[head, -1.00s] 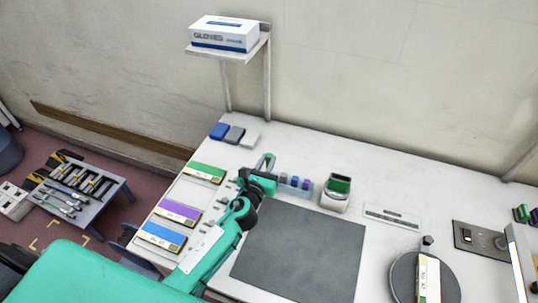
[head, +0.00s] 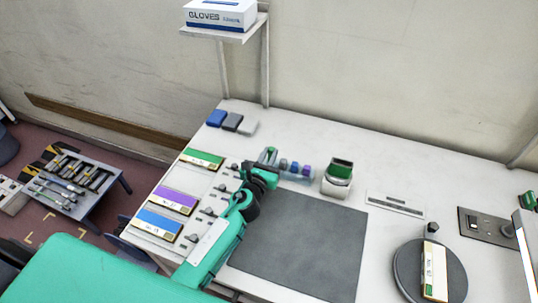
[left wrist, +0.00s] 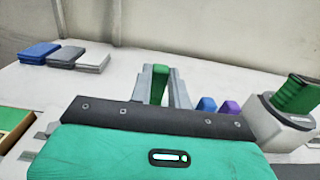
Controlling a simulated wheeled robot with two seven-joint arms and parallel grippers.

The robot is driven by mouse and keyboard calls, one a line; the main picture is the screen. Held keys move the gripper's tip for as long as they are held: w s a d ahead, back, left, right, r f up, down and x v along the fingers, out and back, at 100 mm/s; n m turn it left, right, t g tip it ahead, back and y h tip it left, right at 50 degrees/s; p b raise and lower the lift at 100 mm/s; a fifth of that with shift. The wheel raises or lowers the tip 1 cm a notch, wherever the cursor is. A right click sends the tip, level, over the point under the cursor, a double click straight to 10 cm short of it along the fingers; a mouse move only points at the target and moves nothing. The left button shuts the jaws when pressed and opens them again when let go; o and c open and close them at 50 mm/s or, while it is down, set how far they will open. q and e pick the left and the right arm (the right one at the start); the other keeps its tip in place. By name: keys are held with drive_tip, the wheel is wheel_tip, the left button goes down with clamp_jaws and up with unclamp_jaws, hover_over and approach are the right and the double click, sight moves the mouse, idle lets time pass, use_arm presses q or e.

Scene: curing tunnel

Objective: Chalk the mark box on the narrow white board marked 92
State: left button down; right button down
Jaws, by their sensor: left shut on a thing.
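My left gripper (head: 268,157) is shut on a green chalk piece, just left of the chalk row. In the left wrist view the green chalk (left wrist: 160,85) stands upright between the two grey fingers. A narrow white board with a green strip (head: 433,272) lies on the round dark turntable (head: 403,283) at the right; its print is too small to read, so I cannot confirm 92. Other chalks, blue and purple (head: 306,170), stand in the row right of the gripper. My right gripper is not in view.
Green, purple (head: 174,201) and blue boards lie along the bench's left edge. A dark mat (head: 297,248) fills the middle. A pale holder with a green block (head: 338,176) stands behind it. A glove box (head: 222,14) sits on the shelf. A switch panel (head: 485,230) is at right.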

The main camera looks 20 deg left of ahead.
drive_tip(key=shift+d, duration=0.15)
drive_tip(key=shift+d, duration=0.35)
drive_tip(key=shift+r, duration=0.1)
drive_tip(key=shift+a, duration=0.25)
use_arm(q)
drive_tip(key=shift+f, duration=0.15)
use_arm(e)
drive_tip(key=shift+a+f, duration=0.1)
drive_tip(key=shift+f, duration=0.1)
